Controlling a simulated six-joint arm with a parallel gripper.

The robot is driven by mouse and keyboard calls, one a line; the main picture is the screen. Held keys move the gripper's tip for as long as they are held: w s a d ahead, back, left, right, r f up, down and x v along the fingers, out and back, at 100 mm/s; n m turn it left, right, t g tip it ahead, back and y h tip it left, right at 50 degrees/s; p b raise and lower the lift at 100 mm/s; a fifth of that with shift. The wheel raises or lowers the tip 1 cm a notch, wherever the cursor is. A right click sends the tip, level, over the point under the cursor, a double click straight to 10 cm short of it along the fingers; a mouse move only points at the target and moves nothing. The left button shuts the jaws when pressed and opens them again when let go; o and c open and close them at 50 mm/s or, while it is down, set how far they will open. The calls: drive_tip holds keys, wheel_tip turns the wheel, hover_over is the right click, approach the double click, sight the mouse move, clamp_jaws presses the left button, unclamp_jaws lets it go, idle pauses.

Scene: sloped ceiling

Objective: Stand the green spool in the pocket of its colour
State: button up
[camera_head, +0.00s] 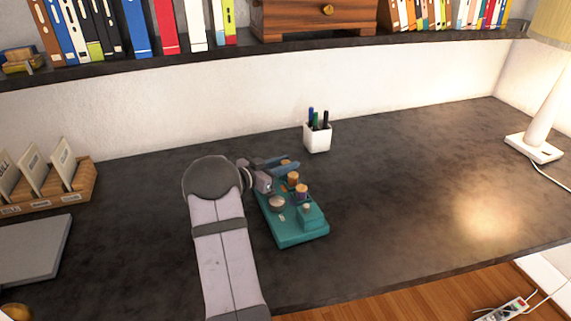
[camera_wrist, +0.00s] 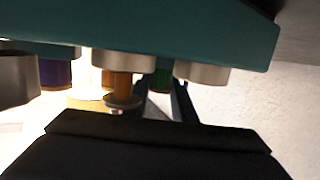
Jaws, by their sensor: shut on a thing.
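The green spool (camera_wrist: 161,77) shows as a green core beneath a pale flange in the wrist view, between the finger ends of my gripper (camera_wrist: 162,98). An orange spool (camera_head: 293,179) and a purple spool (camera_head: 302,191) stand on the holder close by. They also show in the wrist view, orange (camera_wrist: 122,85) and purple (camera_wrist: 55,73). The green spool's pocket is hidden, and I cannot tell whether the spool is seated.
A white pen cup (camera_head: 317,137) stands behind. A card rack (camera_head: 75,185) is at left, a lamp (camera_head: 540,125) at right. The right of the desk is clear.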

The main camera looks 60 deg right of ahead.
drive_tip(key=o, duration=0.7)
drive_tip(key=shift+f, duration=0.1)
drive_tip(key=shift+o, duration=0.2)
drive_tip(key=shift+r, duration=0.25)
drive_tip(key=shift+w+a, duration=0.2)
drive_tip(key=shift+a, duration=0.1)
drive_tip(key=v, duration=1.1)
drive_tip(key=shift+a+b, duration=0.2)
drive_tip(key=shift+b, duration=0.15)
